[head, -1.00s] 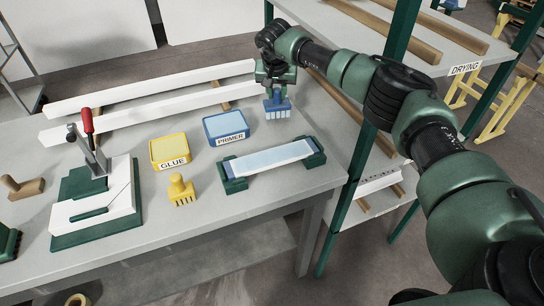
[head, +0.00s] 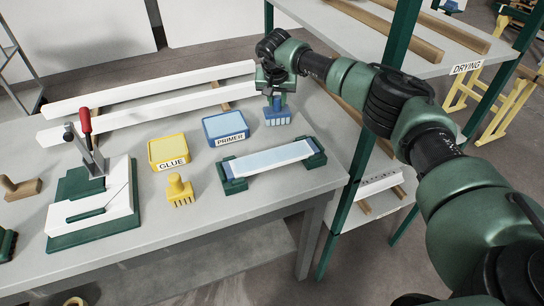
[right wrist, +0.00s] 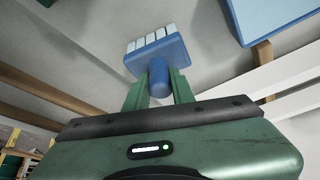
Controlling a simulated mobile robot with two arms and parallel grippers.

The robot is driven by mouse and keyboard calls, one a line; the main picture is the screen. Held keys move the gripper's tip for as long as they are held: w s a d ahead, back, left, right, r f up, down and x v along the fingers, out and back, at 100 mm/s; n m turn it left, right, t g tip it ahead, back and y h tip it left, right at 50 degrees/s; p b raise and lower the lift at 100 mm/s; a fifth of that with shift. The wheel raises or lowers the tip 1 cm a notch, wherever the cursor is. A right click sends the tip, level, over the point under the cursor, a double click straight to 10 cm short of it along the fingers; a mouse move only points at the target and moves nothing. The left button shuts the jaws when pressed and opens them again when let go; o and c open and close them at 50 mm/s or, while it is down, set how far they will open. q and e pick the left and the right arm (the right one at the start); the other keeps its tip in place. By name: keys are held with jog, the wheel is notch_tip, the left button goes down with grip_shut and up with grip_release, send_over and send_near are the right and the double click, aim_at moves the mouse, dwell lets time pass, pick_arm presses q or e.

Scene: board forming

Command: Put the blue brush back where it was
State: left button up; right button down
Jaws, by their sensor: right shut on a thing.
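The blue brush (head: 277,117) is at the back right of the workbench, beside the blue primer tray (head: 226,128). My right gripper (head: 273,97) comes down over it and is shut on its handle, with the bristles pointing down. In the right wrist view the brush (right wrist: 158,50) shows its round handle between the two fingers (right wrist: 158,85). The bristles are at or just above the bench top; I cannot tell if they touch. My left gripper is not in view.
A board in green holders (head: 268,160) lies in front of the brush. The yellow glue tray (head: 169,152) and yellow brush (head: 180,189) are to the left. Long white boards (head: 150,105) lie behind. A green rack post (head: 357,195) stands at the right.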

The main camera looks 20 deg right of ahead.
jog(key=shift+f, duration=0.2)
jog(key=c, duration=1.1)
grip_release()
jog(key=o, duration=0.3)
jog(key=shift+r, duration=0.15)
jog(key=b+v, duration=0.1)
jog(key=v, duration=0.6)
jog(key=shift+r, duration=0.25)
jog(key=shift+s+a, duration=0.1)
jog(key=shift+s, duration=0.05)
